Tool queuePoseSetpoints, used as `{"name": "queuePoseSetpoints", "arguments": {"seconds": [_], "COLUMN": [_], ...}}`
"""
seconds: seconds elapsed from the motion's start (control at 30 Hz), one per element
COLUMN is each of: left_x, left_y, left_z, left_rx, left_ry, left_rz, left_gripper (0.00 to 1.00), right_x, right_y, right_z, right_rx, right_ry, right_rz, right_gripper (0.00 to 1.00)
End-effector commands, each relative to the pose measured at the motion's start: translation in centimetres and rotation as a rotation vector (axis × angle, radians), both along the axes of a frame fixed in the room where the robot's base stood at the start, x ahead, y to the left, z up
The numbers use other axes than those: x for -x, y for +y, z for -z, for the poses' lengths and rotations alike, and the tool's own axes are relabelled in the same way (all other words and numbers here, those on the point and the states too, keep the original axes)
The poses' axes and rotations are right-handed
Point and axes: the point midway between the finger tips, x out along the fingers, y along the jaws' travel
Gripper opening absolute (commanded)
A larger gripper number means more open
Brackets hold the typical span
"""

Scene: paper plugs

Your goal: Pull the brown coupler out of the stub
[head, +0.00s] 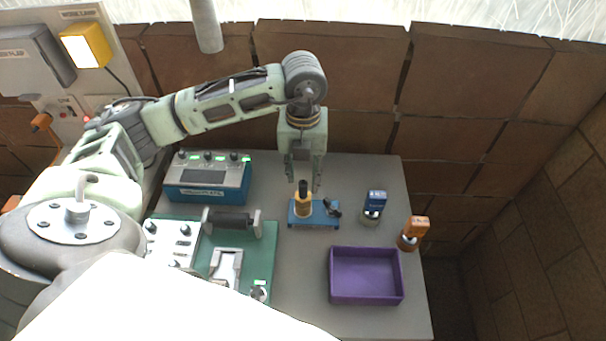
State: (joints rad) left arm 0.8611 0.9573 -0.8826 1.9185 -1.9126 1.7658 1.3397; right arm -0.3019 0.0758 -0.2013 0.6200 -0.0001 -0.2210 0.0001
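My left gripper (303,183) reaches down from above with its two fingers apart. Its fingertips are around or just above the dark brown coupler (302,187), with no clear contact visible. The brown coupler stands upright in the top of the yellow-orange stub (303,206). The stub stands on a small blue base (315,220) on the grey table. How deep the coupler sits in the stub is too small to tell. My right gripper is not in view.
A purple open tray (365,302) stands at the front right and looks empty. A blue device (207,178) and a green board (263,255) lie left. A brown wall stands behind.

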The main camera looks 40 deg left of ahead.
Motion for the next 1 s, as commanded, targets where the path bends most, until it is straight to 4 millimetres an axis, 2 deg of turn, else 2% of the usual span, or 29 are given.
{"name": "queuePoseSetpoints", "arguments": {"seconds": [0.5, 0.83, 1.0], "left_x": [0.0, 0.0, 0.0], "left_y": [0.0, 0.0, 0.0], "left_z": [2.9, 3.0, 3.0], "left_rx": [0.000, 0.000, 0.000], "left_ry": [0.000, 0.000, 0.000], "left_rz": [0.000, 0.000, 0.000], "left_gripper": [0.32, 0.32, 0.17], "right_x": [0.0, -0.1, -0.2], "right_y": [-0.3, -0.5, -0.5], "right_z": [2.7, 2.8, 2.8], "right_rx": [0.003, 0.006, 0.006], "right_ry": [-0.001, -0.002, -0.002], "right_rz": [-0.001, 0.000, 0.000], "right_gripper": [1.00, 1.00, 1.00]}}
